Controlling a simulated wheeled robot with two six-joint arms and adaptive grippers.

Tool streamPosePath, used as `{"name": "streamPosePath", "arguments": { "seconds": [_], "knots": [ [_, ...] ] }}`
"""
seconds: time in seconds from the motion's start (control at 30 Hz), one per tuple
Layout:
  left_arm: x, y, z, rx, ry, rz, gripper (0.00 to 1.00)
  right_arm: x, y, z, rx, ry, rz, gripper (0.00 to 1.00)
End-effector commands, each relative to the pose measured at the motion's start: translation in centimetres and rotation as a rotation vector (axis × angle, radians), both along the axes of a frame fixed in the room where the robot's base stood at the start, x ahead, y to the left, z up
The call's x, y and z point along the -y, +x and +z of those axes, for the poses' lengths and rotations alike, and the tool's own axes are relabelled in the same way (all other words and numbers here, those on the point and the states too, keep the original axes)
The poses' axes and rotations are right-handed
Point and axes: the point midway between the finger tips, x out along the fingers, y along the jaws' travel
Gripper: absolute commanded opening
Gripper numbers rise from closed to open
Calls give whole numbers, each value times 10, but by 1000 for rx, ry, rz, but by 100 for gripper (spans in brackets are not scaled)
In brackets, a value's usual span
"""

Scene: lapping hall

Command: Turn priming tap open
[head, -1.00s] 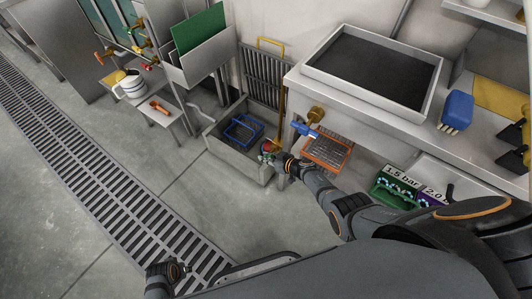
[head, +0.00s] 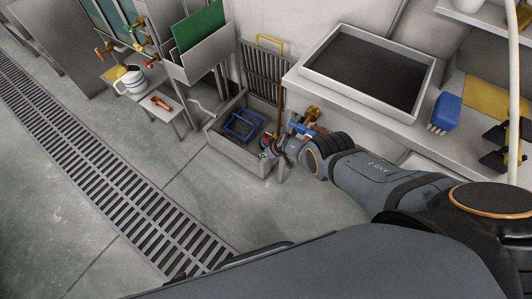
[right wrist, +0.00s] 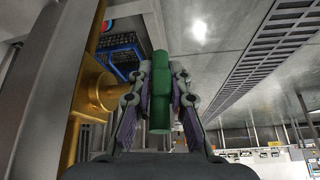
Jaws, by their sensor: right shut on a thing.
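My right gripper (head: 268,148) is low beside the brass pipe (head: 281,108), at the right edge of the sink basin. In the right wrist view the gripper (right wrist: 160,92) is shut on a green handle (right wrist: 159,112), with a finger on either side. A brass tap body (right wrist: 94,92) stands just left of the fingers in that view. How the handle joins it is hidden. A second brass fitting (head: 313,114) with a blue lever (head: 302,129) sits under the bench front, partly behind my right arm. My left gripper is out of view.
The stone basin (head: 235,150) holds a blue wire basket (head: 240,127). A bench with a grey tray (head: 430,100) stands to the right, with a blue brush (head: 444,112). A small table (head: 150,108) with a jug (head: 131,84) stands left. A floor grate (head: 100,190) crosses open floor.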

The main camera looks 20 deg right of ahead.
Motion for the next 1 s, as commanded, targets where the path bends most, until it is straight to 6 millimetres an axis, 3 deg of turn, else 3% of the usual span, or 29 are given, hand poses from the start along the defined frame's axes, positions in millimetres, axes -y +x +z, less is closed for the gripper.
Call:
{"name": "streamPosePath", "arguments": {
  "seconds": [0.73, 0.77, 0.8, 0.9, 1.0],
  "knots": [
    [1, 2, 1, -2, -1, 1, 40, 1, -1, 0, -53, -46, -4, 0],
    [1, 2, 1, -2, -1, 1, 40, 1, -1, 0, -53, -46, -4, 20],
    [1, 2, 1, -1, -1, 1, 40, 1, -1, 0, -53, -46, -4, 25],
    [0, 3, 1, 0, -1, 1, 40, 1, -1, 0, -53, -46, -4, 39],
    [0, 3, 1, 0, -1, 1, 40, 1, -1, 0, -53, -46, -4, 40]
  ]
}}
